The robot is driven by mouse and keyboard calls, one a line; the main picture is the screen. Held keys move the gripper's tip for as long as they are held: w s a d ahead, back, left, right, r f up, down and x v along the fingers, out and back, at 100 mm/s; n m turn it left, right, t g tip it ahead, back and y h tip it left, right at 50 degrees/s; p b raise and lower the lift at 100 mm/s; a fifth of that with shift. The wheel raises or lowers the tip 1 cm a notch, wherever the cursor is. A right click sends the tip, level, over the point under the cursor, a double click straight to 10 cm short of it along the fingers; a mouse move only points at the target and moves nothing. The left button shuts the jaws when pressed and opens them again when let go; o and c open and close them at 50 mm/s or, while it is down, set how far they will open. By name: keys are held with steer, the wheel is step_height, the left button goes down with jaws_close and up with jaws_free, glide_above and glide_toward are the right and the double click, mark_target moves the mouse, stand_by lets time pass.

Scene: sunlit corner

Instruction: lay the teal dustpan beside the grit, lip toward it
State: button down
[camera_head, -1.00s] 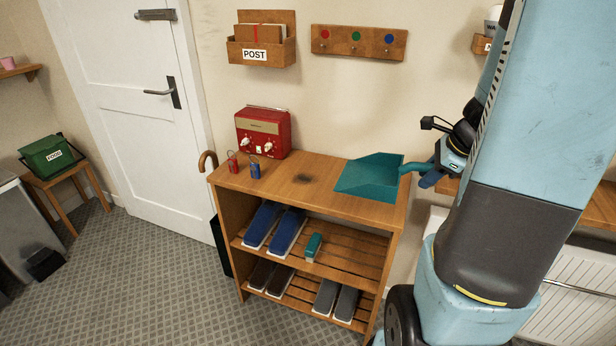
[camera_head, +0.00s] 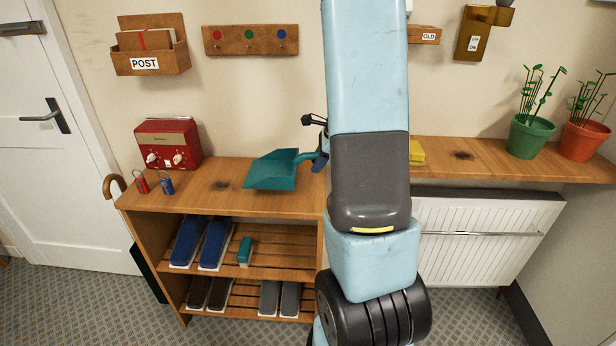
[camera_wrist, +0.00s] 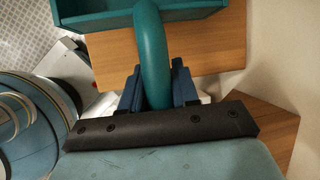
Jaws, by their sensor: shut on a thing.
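The teal dustpan (camera_head: 272,172) is at the right part of the wooden shoe rack's top (camera_head: 190,200), its wide lip facing left. A dark patch of grit (camera_head: 220,185) lies on that top, a short gap left of the lip. I cannot tell whether the pan touches the wood or hovers just over it. My gripper (camera_head: 319,163) is at the pan's right, partly hidden behind my arm. In the wrist view, its blue fingers (camera_wrist: 157,90) are shut around the teal handle (camera_wrist: 152,50), with the pan body beyond.
Red and blue key tags (camera_head: 154,183) and a red box (camera_head: 168,144) stand left of the grit. A second dark patch (camera_head: 463,155) lies on the right shelf, between a yellow item (camera_head: 417,152) and a green plant pot (camera_head: 532,136).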

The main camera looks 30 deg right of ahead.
steer(key=w+f, duration=0.2)
steer(key=f, duration=0.1)
steer(key=shift+w+d+f, duration=0.1)
steer(key=shift+w, duration=0.25)
steer(key=shift+w+f, duration=0.2)
steer(key=shift+f, duration=1.55)
steer(key=c, duration=0.8)
jaws_free()
steer(key=shift+c, duration=0.2)
